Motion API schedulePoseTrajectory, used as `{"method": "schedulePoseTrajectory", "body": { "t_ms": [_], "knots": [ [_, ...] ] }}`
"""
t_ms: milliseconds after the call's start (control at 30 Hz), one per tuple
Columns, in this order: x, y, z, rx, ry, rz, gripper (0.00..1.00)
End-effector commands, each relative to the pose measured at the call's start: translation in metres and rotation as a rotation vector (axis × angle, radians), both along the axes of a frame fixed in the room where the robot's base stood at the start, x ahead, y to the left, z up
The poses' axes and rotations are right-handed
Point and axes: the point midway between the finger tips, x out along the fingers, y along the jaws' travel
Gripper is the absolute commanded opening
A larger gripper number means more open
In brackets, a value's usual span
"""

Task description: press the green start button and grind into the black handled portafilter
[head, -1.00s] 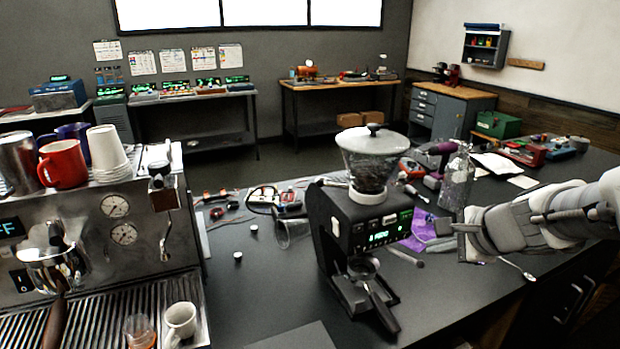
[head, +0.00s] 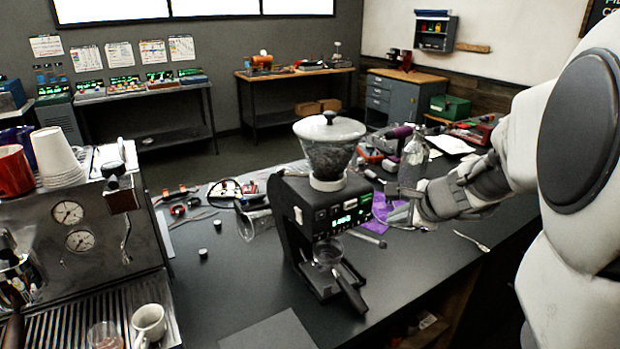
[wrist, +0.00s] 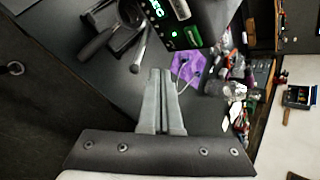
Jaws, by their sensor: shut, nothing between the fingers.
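The black grinder (head: 318,235) stands on the dark counter with a clear, lidded hopper (head: 330,150) on top. Its front has a lit display, and a green-lit button (wrist: 174,34) shows in the wrist view. The black handled portafilter (head: 348,288) sits in the grinder's fork under the spout, its handle pointing forward and down to the right. It also shows in the wrist view (wrist: 95,45). My gripper (head: 390,190) is right of the grinder's front, shut and empty. In the wrist view its fingers (wrist: 160,72) are together, apart from the grinder and below the green-lit button in the picture.
An espresso machine (head: 75,250) with cups stands at left. Behind the grinder lie cables and tools. A clear bottle (head: 413,160) and a purple cloth (head: 384,208) are near my gripper. The counter between machine and grinder is mostly clear.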

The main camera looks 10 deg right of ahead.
Motion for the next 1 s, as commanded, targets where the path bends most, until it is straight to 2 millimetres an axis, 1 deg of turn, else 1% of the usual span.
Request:
{"method": "schedulePoseTrajectory", "body": {
  "t_ms": [33,200,400,600,1000],
  "knots": [
    [0.008,0.003,0.001,-0.001,0.002,0.002,0.0],
    [0.029,0.011,0.0,-0.001,0.002,0.002,0.0],
    [0.045,0.016,0.0,0.0,0.002,0.001,0.0],
    [0.05,0.018,0.0,-0.001,-0.001,0.0,0.0],
    [0.05,0.018,0.0,-0.001,0.0,0.001,0.0]
  ]
}}
